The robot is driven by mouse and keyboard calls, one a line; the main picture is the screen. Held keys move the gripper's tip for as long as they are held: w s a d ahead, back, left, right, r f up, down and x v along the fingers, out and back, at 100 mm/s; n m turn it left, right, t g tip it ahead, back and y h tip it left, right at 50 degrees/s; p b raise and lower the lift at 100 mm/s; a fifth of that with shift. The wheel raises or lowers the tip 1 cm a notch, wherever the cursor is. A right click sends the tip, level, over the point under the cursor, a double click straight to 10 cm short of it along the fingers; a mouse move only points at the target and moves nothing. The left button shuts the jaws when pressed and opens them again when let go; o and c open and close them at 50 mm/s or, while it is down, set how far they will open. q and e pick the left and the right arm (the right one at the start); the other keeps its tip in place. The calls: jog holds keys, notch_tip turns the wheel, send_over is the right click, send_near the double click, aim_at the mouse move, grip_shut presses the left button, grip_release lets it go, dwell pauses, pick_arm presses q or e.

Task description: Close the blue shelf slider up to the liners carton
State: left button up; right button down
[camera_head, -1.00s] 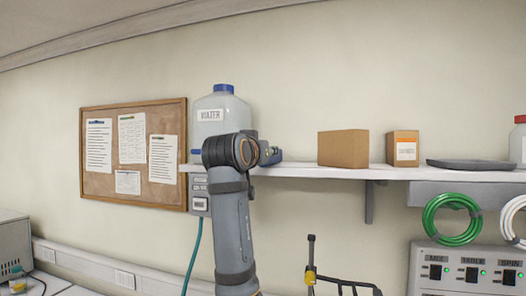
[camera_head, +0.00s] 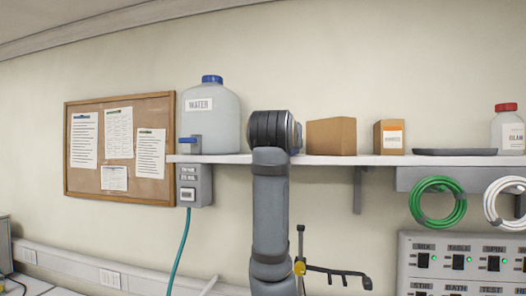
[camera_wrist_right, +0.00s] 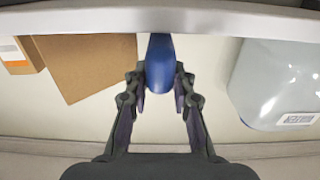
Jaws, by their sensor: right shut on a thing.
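The blue slider (camera_wrist_right: 160,62) hangs at the shelf edge in the right wrist view. My right gripper (camera_wrist_right: 161,76) has its two fingers shut on it from either side. A plain brown carton (camera_wrist_right: 88,66) is just left of the slider there, with a narrow gap showing. In the head view this carton (camera_head: 331,137) stands on the shelf right of my right arm, which hides the slider and fingers. A smaller carton (camera_head: 389,137) with an orange and white label stands farther right; its text is unreadable. My left gripper is not in view.
A water jug (camera_head: 210,115) stands on the shelf (camera_head: 237,158), left of my arm, clear of the slider in the wrist view. A dark tray (camera_head: 455,152) and a red-capped bottle (camera_head: 507,130) are at right. A green hose coil (camera_head: 437,217) hangs below.

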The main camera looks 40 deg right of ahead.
jog(key=shift+s+d, duration=0.45)
jog(key=shift+s, duration=0.15)
jog(key=c, duration=1.4)
grip_release()
jog(key=shift+c, duration=0.2)
jog(key=o, duration=0.3)
jog(key=shift+s+a+r, duration=0.1)
jog(key=v, duration=1.2)
jog(key=shift+s, duration=0.1)
